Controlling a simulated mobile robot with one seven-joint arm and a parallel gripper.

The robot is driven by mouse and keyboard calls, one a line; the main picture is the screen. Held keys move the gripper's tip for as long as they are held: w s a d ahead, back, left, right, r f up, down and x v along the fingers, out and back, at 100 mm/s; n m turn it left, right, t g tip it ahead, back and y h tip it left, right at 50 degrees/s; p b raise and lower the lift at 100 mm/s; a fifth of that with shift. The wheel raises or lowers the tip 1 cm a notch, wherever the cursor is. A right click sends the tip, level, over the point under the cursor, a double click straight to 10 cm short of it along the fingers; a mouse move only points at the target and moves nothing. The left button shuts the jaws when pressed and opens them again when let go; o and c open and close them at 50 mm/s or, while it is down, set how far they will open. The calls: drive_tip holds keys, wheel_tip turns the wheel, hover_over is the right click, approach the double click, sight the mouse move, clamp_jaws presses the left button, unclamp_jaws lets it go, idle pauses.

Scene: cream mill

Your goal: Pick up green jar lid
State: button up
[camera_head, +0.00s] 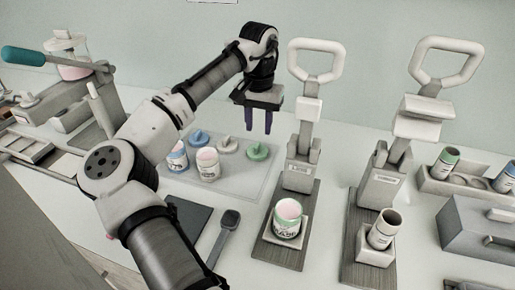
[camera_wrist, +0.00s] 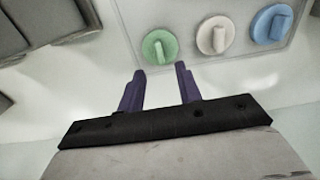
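The green jar lid (camera_head: 257,151) lies on a pale tray (camera_head: 235,184), round with an upright grip on top. In the wrist view the green jar lid (camera_wrist: 160,46) is just beyond my fingertips, a little left of the middle between them. A cream lid (camera_head: 228,144) and a blue lid (camera_head: 198,137) lie in a row with it. My gripper (camera_head: 258,130) is above the tray, fingers pointing down and apart, with nothing between them. In the wrist view my gripper (camera_wrist: 160,72) shows both dark purple fingers spread. The green lid is clear of the fingers.
Two jars, a blue-labelled one (camera_head: 177,156) and a white one (camera_head: 208,164), stand on the tray near the lids. A press (camera_head: 301,165) with a jar (camera_head: 287,218) on its base stands to the right. A dark spatula (camera_head: 229,220) lies in front.

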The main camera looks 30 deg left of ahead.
sight(257, 144)
drive_tip(key=f, duration=0.1)
drive_tip(key=f+p, duration=0.1)
drive_tip(key=f, duration=0.2)
drive_tip(key=shift+s+f, duration=0.35)
drive_tip(key=shift+f, duration=0.45)
drive_tip(key=shift+c, duration=0.2)
clamp_jaws()
